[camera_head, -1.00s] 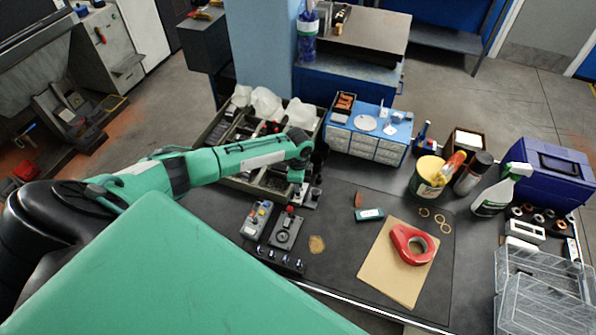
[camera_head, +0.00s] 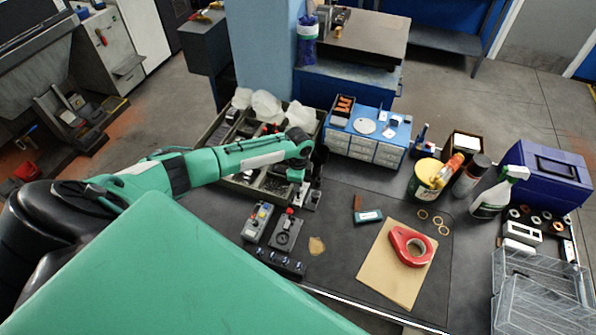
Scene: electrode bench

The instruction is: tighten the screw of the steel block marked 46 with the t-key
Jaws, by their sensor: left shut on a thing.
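My left arm reaches in from the left, and its gripper (camera_head: 299,189) points down over the bench, in front of the parts tray. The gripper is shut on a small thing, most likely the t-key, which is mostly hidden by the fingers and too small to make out. Small steel-coloured blocks (camera_head: 312,201) stand close beside and under the fingertips. No marking 46 can be read, and I cannot tell whether the held thing touches a screw. My right gripper is not in view.
A grey control box (camera_head: 257,222) and a dark plate with a red knob (camera_head: 287,235) stand just in front of the gripper. Behind is the parts tray (camera_head: 211,136) with white bags.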

